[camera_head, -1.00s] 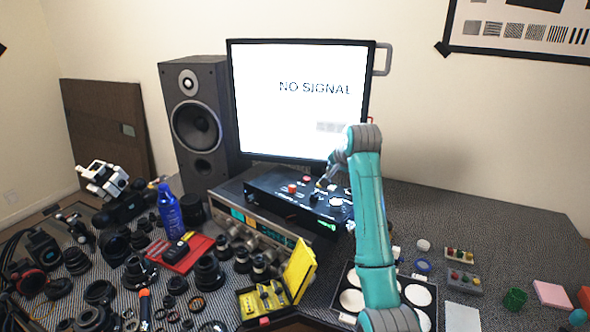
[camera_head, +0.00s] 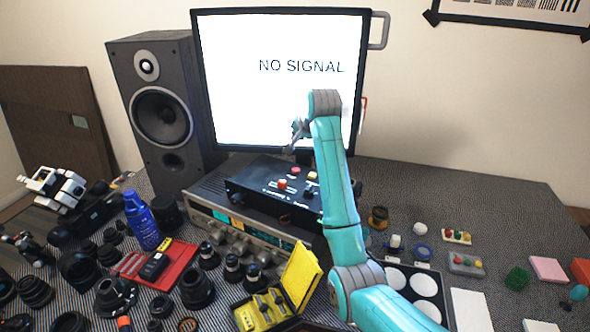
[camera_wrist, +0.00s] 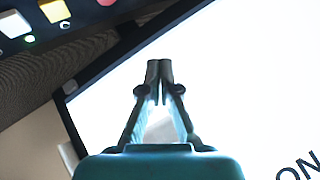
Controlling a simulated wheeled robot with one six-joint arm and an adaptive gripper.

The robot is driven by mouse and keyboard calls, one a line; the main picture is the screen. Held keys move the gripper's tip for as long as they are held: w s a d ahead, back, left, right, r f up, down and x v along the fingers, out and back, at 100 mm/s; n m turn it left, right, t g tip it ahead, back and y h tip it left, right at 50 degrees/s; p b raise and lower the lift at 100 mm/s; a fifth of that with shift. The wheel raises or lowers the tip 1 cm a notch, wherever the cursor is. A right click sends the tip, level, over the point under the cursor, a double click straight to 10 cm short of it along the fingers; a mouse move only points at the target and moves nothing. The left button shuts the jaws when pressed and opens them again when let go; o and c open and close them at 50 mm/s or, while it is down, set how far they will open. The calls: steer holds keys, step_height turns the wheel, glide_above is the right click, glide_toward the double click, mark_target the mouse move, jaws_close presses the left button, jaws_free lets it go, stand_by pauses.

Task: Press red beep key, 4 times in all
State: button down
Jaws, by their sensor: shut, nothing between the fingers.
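A black control box (camera_head: 262,201) sits on a silver unit below the monitor. An orange-red key (camera_head: 283,184) stands on its top, with a second red key (camera_head: 295,170) further back. I cannot read which one is marked beep. In the wrist view, a pinkish-red key (camera_wrist: 106,2) is cut off by the top edge, beside a yellow key (camera_wrist: 55,10) and a white key (camera_wrist: 15,24). My gripper (camera_head: 298,128) is raised above the box, in front of the bright screen, touching no key. Its fingers (camera_wrist: 160,66) are together and empty.
The monitor (camera_head: 226,105) reading "NO SIGNAL" stands close behind my gripper. A speaker (camera_head: 160,105) stands at its left. A yellow case (camera_head: 302,275), a blue bottle (camera_head: 141,222) and several lens parts crowd the front and left. Small button boxes (camera_head: 466,263) lie at right.

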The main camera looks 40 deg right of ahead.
mark_target(297, 170)
steer(key=shift+f, duration=4.35)
steer(key=shift+f, duration=0.35)
steer(key=shift+f, duration=0.45)
steer(key=shift+r, duration=0.85)
steer(key=shift+r, duration=0.15)
steer(key=shift+r, duration=2.35)
